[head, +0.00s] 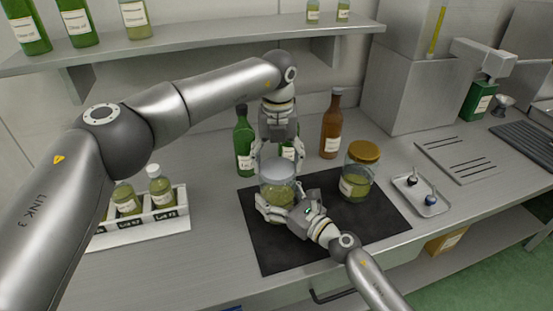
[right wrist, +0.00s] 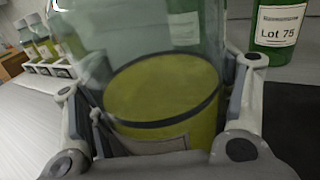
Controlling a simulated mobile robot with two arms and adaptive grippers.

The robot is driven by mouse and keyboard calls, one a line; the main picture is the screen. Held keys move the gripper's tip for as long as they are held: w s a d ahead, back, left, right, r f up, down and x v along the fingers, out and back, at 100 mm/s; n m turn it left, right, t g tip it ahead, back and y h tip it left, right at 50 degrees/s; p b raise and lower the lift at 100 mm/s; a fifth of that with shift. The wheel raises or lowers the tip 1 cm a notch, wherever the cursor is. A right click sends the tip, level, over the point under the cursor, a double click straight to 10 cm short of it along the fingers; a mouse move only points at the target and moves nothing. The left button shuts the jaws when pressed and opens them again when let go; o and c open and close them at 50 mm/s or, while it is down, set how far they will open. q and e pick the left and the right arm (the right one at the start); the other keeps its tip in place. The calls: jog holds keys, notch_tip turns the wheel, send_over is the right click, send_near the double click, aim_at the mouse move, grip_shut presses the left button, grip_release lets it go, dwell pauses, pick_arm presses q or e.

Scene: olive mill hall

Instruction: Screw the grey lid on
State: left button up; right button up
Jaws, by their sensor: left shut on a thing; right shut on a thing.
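A glass jar (head: 276,193) with olive-green contents stands on the dark mat (head: 268,256). The grey lid (head: 279,169) sits at the top of the jar; I cannot tell how far it is turned. My left gripper (head: 277,163) comes down from above and is shut on the grey lid. My right gripper (head: 282,207) is shut on the jar's lower body from the front right. In the right wrist view the jar (right wrist: 165,90) fills the space between the fingers of my right gripper (right wrist: 158,115), and its label is partly hidden low down.
A jar with a golden lid (head: 364,152) stands right on the mat. Green bottles (head: 244,140) and a brown bottle (head: 332,125) stand behind. A bottle crate (head: 172,216) is left, a small tray (head: 421,195) right. A shelf (head: 200,42) hangs above.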

pick_arm(q)
jog(key=m, duration=0.5)
jog(key=shift+d, duration=0.25)
jog(key=m, duration=0.5)
jog(key=shift+s+d, duration=0.15)
jog(key=shift+s, duration=0.05)
jog(key=m, duration=0.3)
jog(key=shift+s, duration=0.1)
jog(key=m, duration=0.5)
jog(key=shift+s+d, duration=0.1)
jog(key=shift+s, duration=0.15)
jog(key=m, duration=0.3)
jog(key=shift+s, duration=0.15)
jog(key=m, duration=0.5)
jog(key=shift+s, duration=0.15)
pick_arm(e)
jog(key=shift+d, duration=0.1)
pick_arm(q)
jog(key=m, duration=0.3)
jog(key=shift+s+a+m, duration=0.1)
jog(key=shift+a+m, duration=0.2)
jog(key=m, duration=0.3)
jog(key=shift+a+m, duration=0.15)
jog(key=shift+m, duration=0.15)
jog(key=o, duration=0.9)
jog(key=shift+s+f, duration=0.1)
